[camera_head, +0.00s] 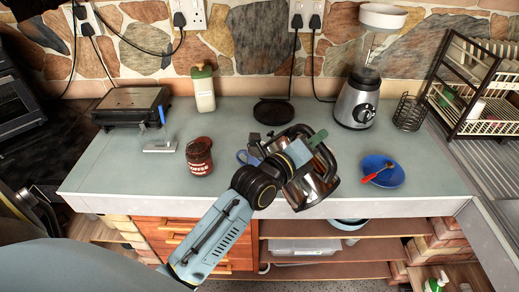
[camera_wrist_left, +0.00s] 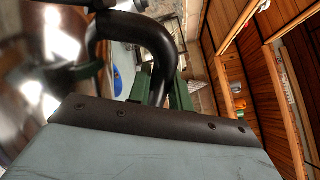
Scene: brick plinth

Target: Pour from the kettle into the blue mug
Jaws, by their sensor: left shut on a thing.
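The shiny steel kettle (camera_head: 314,189) with a black handle is held above the counter near its front edge. It looks tilted, but my arm hides part of it and I cannot see its spout clearly. My left gripper (camera_head: 309,150) is shut on the kettle's handle. In the left wrist view the black handle (camera_wrist_left: 162,48) passes between the green fingers of the gripper (camera_wrist_left: 145,88), with the steel body (camera_wrist_left: 38,70) at the left. The blue mug (camera_head: 242,157) is on the counter left of the kettle, mostly hidden behind my left wrist. My right gripper is out of view.
A brown jar (camera_head: 199,158) stands left of the mug. A blue bowl (camera_head: 396,177) with a red utensil is at the right. A blender (camera_head: 356,102), a black round base (camera_head: 273,112) and a green-white bottle (camera_head: 203,90) stand behind. The counter between jar and bottle is clear.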

